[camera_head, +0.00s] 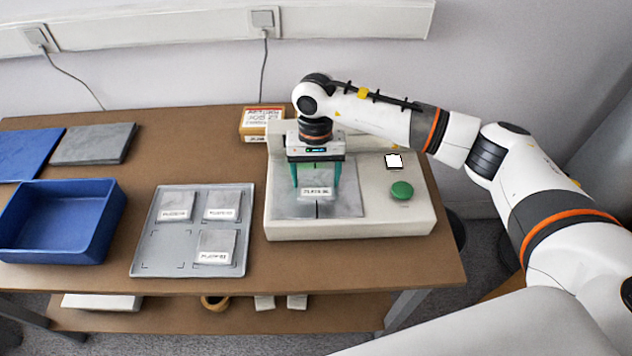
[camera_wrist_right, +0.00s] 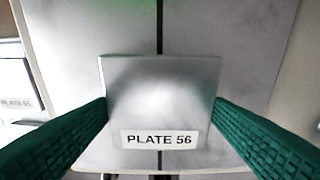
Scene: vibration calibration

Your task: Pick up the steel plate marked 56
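The steel plate marked 56 (camera_wrist_right: 160,90) is a square grey plate with a white label reading PLATE 56. In the head view the plate (camera_head: 316,182) is at the steel pad (camera_head: 347,200) of the cream machine. I read this as shut on the plate. Whether it is raised off the pad cannot be told. My left gripper is not in view.
The machine (camera_head: 410,222) has a green button (camera_head: 401,190). Left of it, a grey tray (camera_head: 160,245) holds three labelled plates. A blue bin (camera_head: 40,255), a dark grey slab (camera_head: 93,144) and a blue slab stand further left. A small box (camera_head: 262,120) is behind.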

